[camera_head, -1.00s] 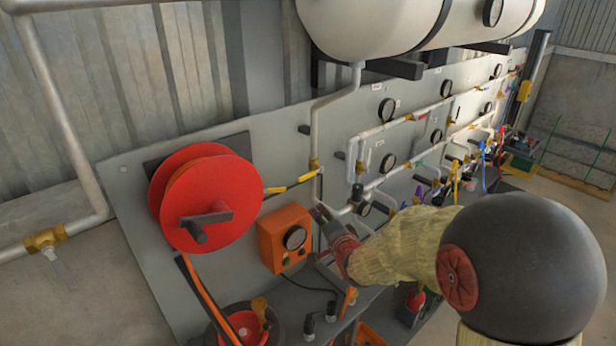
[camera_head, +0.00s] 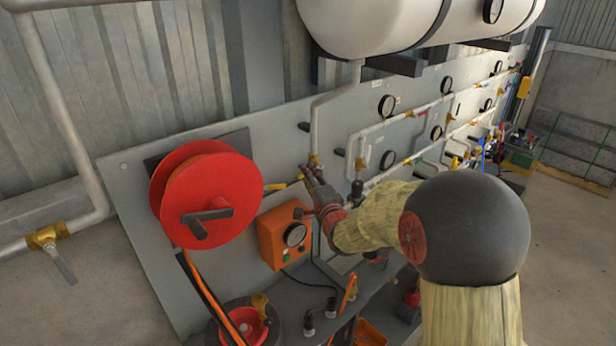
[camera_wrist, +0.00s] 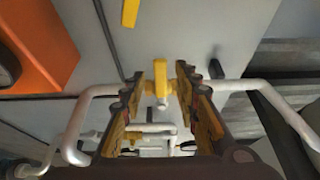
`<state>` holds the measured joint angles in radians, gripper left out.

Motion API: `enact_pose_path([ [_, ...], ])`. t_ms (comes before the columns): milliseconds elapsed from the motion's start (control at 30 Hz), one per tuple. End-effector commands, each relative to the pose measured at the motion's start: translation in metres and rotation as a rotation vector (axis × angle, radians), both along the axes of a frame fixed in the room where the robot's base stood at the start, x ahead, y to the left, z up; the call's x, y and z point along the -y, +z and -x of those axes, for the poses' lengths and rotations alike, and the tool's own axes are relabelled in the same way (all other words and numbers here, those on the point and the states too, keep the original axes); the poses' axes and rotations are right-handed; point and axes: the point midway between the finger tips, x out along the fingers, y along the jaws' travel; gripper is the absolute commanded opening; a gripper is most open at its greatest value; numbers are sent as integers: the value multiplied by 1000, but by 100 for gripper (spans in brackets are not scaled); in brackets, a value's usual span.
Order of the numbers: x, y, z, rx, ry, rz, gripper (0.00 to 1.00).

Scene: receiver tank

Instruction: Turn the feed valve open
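A valve with a yellow lever sits on the white pipe that drops from the tank; its brass body (camera_head: 314,160) shows just above my gripper (camera_head: 308,176) in the head view. No label marks it as the feed valve. In the wrist view a yellow lever (camera_wrist: 160,78) lies between the fingertips of my gripper (camera_wrist: 172,70), nearer the left finger. The fingers are apart; I cannot tell if either touches it. In the head view my gripper hides most of the lever.
A second yellow piece (camera_head: 275,187) is on the panel to the left; it also shows in the wrist view (camera_wrist: 130,12). A red reel (camera_head: 208,195) and an orange gauge box (camera_head: 284,236) are close by. The white tank (camera_head: 370,25) hangs above. White pipes (camera_wrist: 275,105) flank my gripper.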

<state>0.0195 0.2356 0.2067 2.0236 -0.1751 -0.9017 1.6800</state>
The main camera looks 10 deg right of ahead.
Motion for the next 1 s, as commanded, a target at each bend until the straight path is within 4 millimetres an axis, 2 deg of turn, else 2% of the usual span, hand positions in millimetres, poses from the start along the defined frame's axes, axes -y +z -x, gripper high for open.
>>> enact_pose_path([
  [333,0,0,-5,1,0,1,31],
  [867,0,0,-4,1,0,1,2],
  [1000,0,0,-4,0,0,1,0],
])
